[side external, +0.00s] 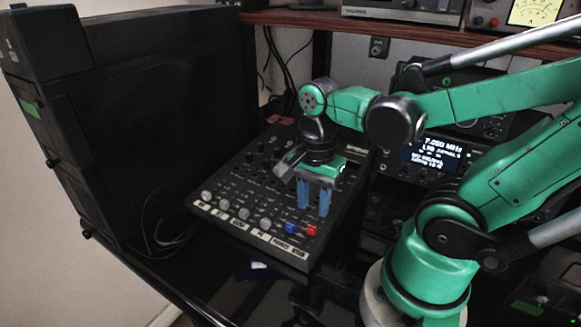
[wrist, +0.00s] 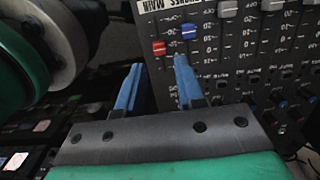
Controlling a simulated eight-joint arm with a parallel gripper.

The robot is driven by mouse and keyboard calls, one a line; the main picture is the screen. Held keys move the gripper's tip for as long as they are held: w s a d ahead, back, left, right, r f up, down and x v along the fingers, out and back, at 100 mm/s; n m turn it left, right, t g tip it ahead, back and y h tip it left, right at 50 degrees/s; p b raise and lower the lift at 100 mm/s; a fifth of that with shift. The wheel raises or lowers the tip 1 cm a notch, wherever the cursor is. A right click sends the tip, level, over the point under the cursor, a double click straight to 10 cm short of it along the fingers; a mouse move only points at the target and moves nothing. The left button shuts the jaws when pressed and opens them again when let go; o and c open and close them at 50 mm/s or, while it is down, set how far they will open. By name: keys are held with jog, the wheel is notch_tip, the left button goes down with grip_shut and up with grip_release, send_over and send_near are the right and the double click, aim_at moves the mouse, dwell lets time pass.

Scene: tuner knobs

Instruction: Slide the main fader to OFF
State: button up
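The mixer panel (side external: 215,221) lies tilted on the desk, with a row of fader caps along its near edge. The red cap (side external: 311,230) is at the right end of the row, by a label that seems to read MAIN (wrist: 150,6). My gripper (side external: 313,208) is above the panel, fingers pointing down, with a clear gap between its blue fingers. In the wrist view the red cap (wrist: 158,47) shows just beyond the gap between the fingertips (wrist: 158,62). Nothing is held. Contact with the panel cannot be told.
A blue cap (side external: 290,227) sits right beside the red one, close to a finger in the wrist view. Several grey caps (side external: 240,213) continue to the left. A lit radio (side external: 432,152) stands to the right, and a dark cabinet (side external: 165,110) to the left.

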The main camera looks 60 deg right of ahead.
aim_at(312, 226)
jog(key=shift+f, duration=2.45)
grip_shut()
